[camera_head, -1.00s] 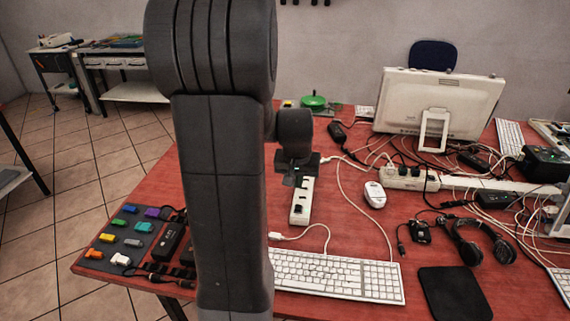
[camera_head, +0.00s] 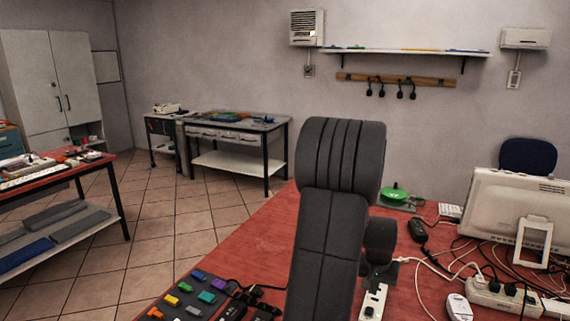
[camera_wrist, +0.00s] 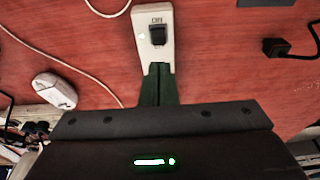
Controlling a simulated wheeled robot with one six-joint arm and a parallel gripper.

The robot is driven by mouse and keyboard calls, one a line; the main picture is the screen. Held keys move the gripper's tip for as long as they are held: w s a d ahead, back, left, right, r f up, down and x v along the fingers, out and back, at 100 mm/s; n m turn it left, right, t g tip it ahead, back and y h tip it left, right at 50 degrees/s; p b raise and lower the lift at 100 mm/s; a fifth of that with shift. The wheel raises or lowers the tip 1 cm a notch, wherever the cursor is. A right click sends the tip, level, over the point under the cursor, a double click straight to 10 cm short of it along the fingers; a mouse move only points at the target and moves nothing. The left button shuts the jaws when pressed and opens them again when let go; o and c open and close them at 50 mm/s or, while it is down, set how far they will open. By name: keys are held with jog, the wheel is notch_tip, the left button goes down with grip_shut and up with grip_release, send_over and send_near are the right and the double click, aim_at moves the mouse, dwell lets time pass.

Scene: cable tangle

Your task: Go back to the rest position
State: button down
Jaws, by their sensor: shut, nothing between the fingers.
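My gripper shows in the wrist view (camera_wrist: 158,82) with its two dark green fingers shut together and nothing between them. The white strip (camera_head: 373,300) shows just below the wrist there.
Colored connectors (camera_head: 190,296) lie on a dark mat at the table's left. A monitor (camera_head: 515,222), a mouse (camera_head: 459,306) and tangled cables are at the right. A green round object (camera_head: 394,193) sits at the back.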

jog(key=shift+v, duration=1.25)
jog(key=shift+s+f, duration=0.1)
